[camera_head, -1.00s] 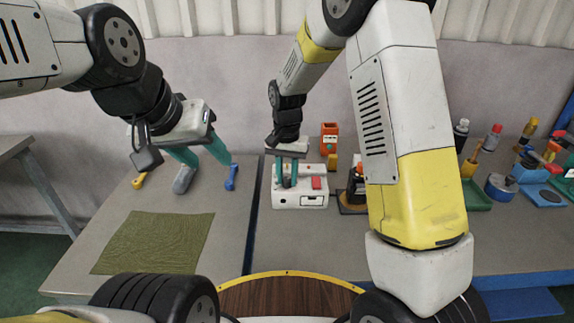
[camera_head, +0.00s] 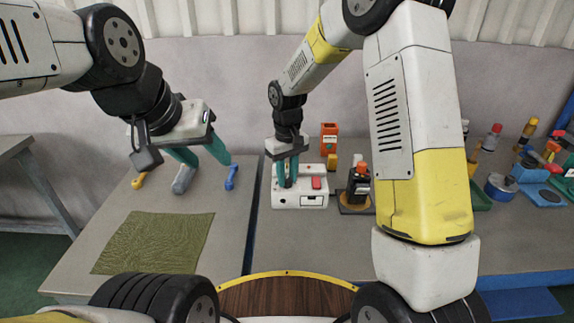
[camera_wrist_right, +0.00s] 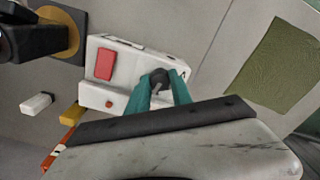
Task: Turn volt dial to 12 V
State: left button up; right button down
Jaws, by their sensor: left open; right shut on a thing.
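The white device box (camera_head: 300,201) sits on the table near the middle of the head view, with a red rectangular button (camera_head: 316,183) on its top. It also shows in the right wrist view (camera_wrist_right: 125,62). A dark round dial (camera_wrist_right: 157,78) is on its top beside the red button. My right gripper (camera_wrist_right: 165,92) points down with its teal fingers shut on the dial. The dial's markings are too small to read. My left gripper (camera_head: 207,172) is open and empty, above the left table near the grey and blue handled items.
A green cloth (camera_head: 155,242) lies on the left table. A black and orange device (camera_head: 358,184) on a dark base stands right of the box, and an orange block (camera_head: 329,137) behind it. Several tools and bottles crowd the far right. A seam divides the tables.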

aim_at(287, 179)
jog(key=shift+n, duration=1.2)
jog(key=c, duration=1.1)
grip_release()
jog(key=shift+c, duration=0.2)
notch_tip(287, 179, up, 8)
jog(key=shift+f, duration=0.15)
